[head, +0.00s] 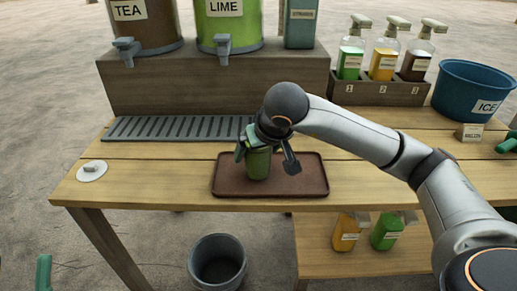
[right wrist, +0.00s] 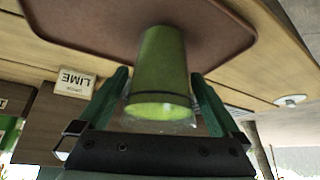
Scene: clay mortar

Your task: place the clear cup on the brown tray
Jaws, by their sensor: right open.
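The clear cup (head: 258,165) shows green contents. It stands upright on the brown tray (head: 305,185), left of the tray's middle, in the head view. In the right wrist view the cup (right wrist: 162,75) stands with its base on the tray (right wrist: 85,25) and its rim toward the camera. My right gripper (head: 266,158) is open around the cup, with one green finger on each side of it in the right wrist view (right wrist: 160,98). A green piece at the bottom left edge of the head view looks like a finger of my left gripper (head: 43,272); the rest is out of frame.
Behind the tray are a drip grate (head: 165,128) and a wooden riser (head: 210,82) with tea and lime dispensers (head: 228,25). Labelled bottles (head: 385,60) and a blue ice bucket (head: 470,88) stand at the right. A small white disc (head: 92,171) lies at the left.

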